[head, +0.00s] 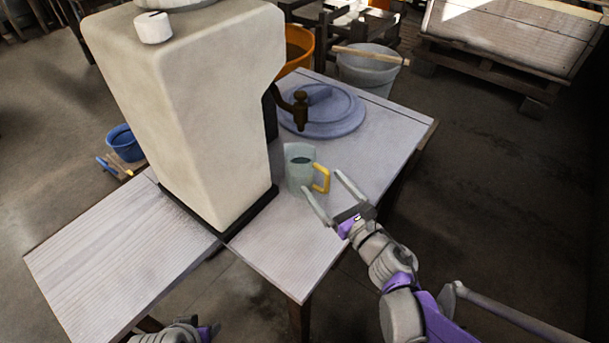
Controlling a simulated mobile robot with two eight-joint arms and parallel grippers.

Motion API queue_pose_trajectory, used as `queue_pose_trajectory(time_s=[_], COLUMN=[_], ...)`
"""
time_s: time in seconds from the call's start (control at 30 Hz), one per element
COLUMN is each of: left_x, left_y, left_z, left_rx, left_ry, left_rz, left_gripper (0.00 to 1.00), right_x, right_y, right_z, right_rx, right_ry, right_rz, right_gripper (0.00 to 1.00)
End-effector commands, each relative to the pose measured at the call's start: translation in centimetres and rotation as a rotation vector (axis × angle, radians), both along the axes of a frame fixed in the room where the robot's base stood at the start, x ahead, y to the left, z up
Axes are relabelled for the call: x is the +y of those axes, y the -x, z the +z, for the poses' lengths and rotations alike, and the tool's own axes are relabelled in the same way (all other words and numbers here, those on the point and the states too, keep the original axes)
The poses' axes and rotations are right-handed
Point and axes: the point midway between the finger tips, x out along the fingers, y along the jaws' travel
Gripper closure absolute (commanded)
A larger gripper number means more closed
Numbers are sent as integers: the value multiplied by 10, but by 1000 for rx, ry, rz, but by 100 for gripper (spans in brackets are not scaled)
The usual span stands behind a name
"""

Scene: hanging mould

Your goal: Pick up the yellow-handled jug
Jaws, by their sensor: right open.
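The yellow-handled jug (298,169) stands upright on the table (285,239), close to the right side of a tall cream mould-like block. Its body is pale grey-green and its yellow handle (322,179) points right, towards my right gripper. My right gripper (325,197) is open, its two fingers spread beside the handle. In this view one fingertip is just below the handle and the other to its upper right. I cannot tell whether either touches it. My left arm (178,332) shows only in part at the bottom edge, and its fingertips are not clear.
The tall cream block (205,110) on a dark base fills the table's middle. A brown tap (299,108) sticks out above the jug. A blue-grey round lid (340,112) lies behind. Buckets stand on the floor beyond. The table's front right is clear.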

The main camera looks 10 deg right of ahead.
Motion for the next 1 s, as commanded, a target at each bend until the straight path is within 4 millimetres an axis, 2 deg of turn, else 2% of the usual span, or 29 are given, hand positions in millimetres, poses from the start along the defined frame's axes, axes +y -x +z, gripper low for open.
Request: queue_pose_trajectory(time_s=[0.03,0.27,0.5,0.83,1.0], left_x=[0,0,0,0,0], left_y=[0,-1,-1,-1,-1], left_z=[-2,-6,-12,-12,-13], left_rx=[1,2,4,4,4], left_ry=[0,0,0,0,0], left_rz=[0,0,0,0,0], left_gripper=[50,50,50,50,50], right_x=[4,13,27,29,29], right_y=[-9,-31,-63,-70,-70], right_z=[-1,2,6,7,6], right_rx=[1,2,2,2,2], right_ry=[-2,-4,-5,-4,-4], right_rz=[2,-1,-2,-2,-2], right_gripper=[0,0,0,0,31])
